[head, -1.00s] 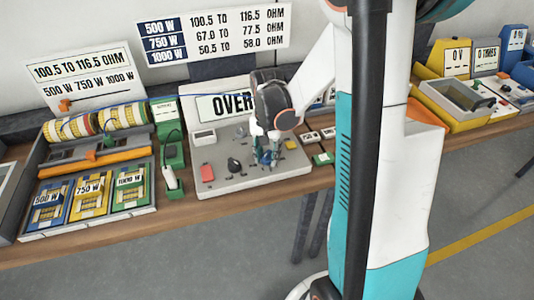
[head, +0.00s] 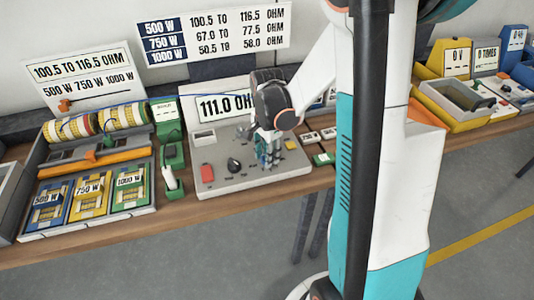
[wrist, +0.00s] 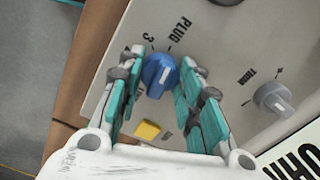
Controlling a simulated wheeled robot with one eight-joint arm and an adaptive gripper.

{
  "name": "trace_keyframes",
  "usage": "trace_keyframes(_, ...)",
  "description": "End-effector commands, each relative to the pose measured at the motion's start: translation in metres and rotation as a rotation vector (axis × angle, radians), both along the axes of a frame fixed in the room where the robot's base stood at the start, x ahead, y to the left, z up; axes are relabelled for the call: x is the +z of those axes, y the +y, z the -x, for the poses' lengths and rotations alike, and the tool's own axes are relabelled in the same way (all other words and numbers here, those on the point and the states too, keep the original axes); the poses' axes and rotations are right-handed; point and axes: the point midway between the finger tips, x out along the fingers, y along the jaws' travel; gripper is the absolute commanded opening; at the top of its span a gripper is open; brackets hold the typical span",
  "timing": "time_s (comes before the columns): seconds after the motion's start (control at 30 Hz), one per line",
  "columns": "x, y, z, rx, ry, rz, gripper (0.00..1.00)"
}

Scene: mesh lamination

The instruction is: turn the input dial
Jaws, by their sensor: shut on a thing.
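The input dial, a blue knob (wrist: 160,70) with a pale pointer line, sits on the grey meter panel (head: 230,183). In the wrist view, markings "3" and "PLUG" stand beside it. My gripper (wrist: 160,82) has its teal fingers on both sides of the dial and is shut on it. In the head view my gripper (head: 268,152) reaches down onto the panel and hides most of the dial. The meter's display (head: 226,106) reads "111.0 OH", with its right end hidden by my arm.
A green probe holder (head: 171,155) stands left of the panel. Labelled coil trays (head: 88,222) lie farther left.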

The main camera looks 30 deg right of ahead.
Motion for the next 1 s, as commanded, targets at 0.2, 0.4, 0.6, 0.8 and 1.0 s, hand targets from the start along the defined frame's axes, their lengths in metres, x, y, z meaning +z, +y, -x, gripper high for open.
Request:
trace_keyframes(0.2,0.0,0.0,0.0,-0.009,0.0,0.0,0.09)
trace_keyframes(0.4,0.0,0.0,0.0,-0.009,0.0,0.0,0.09)
trace_keyframes(0.6,0.0,0.0,0.0,-0.008,0.0,0.0,0.54)
trace_keyframes(0.8,0.0,0.0,0.0,-0.008,0.0,0.0,0.54)
trace_keyframes(1.0,0.01,0.0,0.0,-0.008,0.0,0.0,0.54)
